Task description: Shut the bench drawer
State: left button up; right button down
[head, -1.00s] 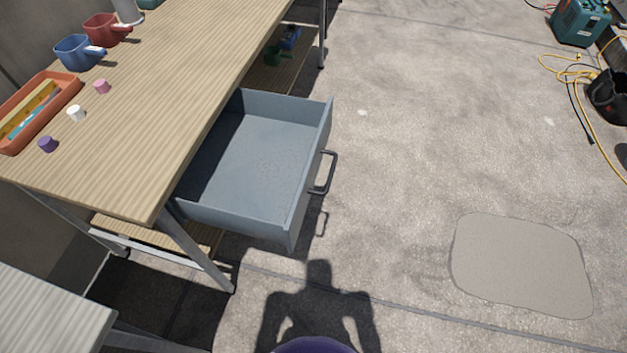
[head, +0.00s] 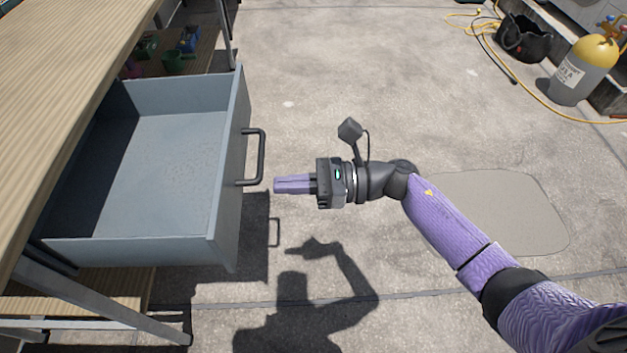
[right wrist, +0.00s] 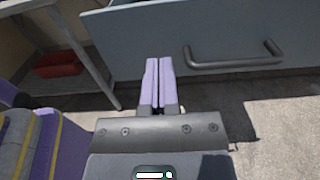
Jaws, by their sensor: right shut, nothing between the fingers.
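The bench drawer (head: 150,165) is a blue-grey, empty box pulled well out from under the wooden bench top (head: 50,80). Its front panel carries a dark bar handle (head: 261,157). My right gripper (head: 277,185) is shut and empty, its purple fingers pointing left at the drawer front, just right of the handle's near end and apart from it in the head view. In the right wrist view the closed fingers (right wrist: 158,62) point toward the drawer front (right wrist: 200,30), left of the handle (right wrist: 235,60). My left gripper is not in view.
A lower shelf (head: 185,55) under the bench holds small green and blue items. A metal bench leg (head: 110,300) stands near the drawer's near side. Concrete floor right of the drawer is clear.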

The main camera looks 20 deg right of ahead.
aim_at(228, 188)
jog(key=b+x, duration=0.1)
jog(key=x, duration=0.5)
jog(key=shift+w+a, duration=0.1)
jog(key=shift+a, duration=0.2)
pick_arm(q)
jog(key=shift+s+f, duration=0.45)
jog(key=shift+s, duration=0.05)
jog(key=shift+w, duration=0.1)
